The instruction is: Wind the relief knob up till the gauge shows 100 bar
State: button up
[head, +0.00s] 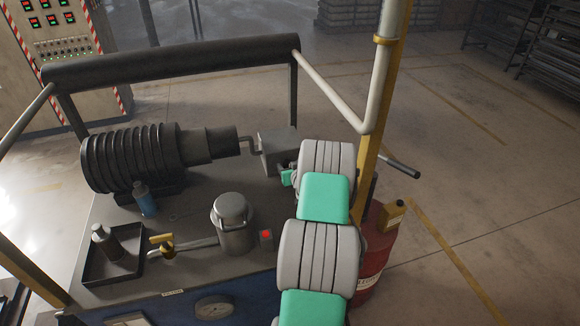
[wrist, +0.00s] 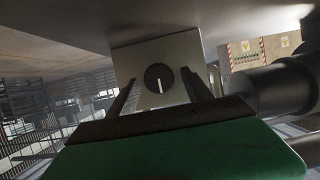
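The relief knob (wrist: 159,78) is a dark round disc with a white pointer line, nearly upright. It sits on the face of a grey block (wrist: 157,55), which appears to be the grey box (head: 277,148) in the head view. My gripper (wrist: 158,84) faces the knob with one dark finger on each side. The fingers are open, with a visible gap to the knob on both sides. In the head view my arm hides the knob and most of my gripper. The gauge (head: 213,307) is on the blue front panel; its reading is too small to tell.
A ribbed motor (head: 135,158) stands left of the box. A black padded rail (head: 170,62) runs behind; a red drum (head: 372,255) stands right.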

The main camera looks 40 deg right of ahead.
grip_shut()
jog(key=shift+d+f+b, duration=0.1)
jog(key=shift+f+b, duration=0.25)
jog(key=shift+b, duration=0.75)
jog(key=shift+s+f+m+b, duration=0.1)
jog(key=shift+m+b, duration=0.4)
jog(key=shift+b, duration=0.45)
jog(key=shift+m+t+y+b, duration=0.3)
jog(key=shift+y+b, duration=0.1)
jog(key=shift+b, duration=0.15)
jog(key=shift+r+b, duration=0.35)
jog(key=shift+r, duration=0.1)
jog(key=shift+o, duration=0.5)
grip_release()
